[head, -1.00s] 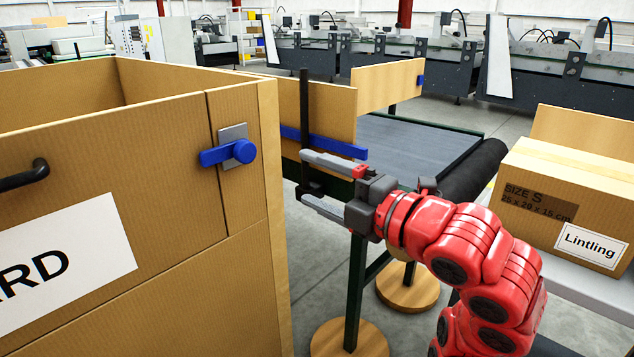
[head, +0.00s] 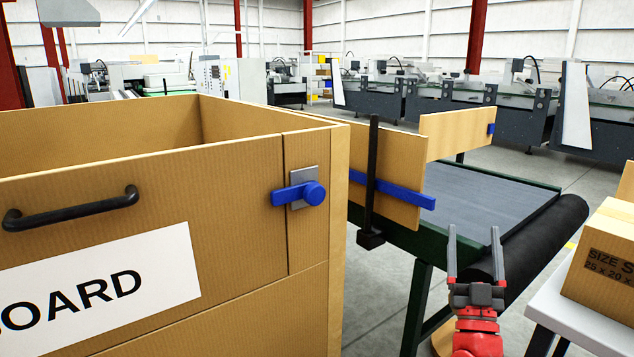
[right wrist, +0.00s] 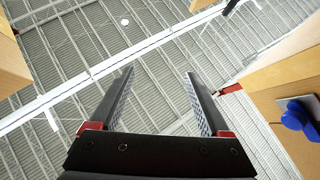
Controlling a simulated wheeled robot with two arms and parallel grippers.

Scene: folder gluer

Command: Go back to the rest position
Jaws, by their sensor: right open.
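My right gripper (head: 475,265) is at the lower right of the head view, its two grey fingers pointing up, apart and with nothing between them. It stands in front of the conveyor's near end, clear of the large box to its left. In the right wrist view its fingers (right wrist: 160,100) are spread and empty against the ceiling. My left gripper is not in view.
A large cardboard bin (head: 240,205) with a black handle (head: 72,212) and blue latch (head: 300,194) fills the left. A conveyor (head: 480,205) with wooden side boards (head: 400,165) lies beyond. A carton (head: 603,262) stands on a pale table (head: 575,318) at right.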

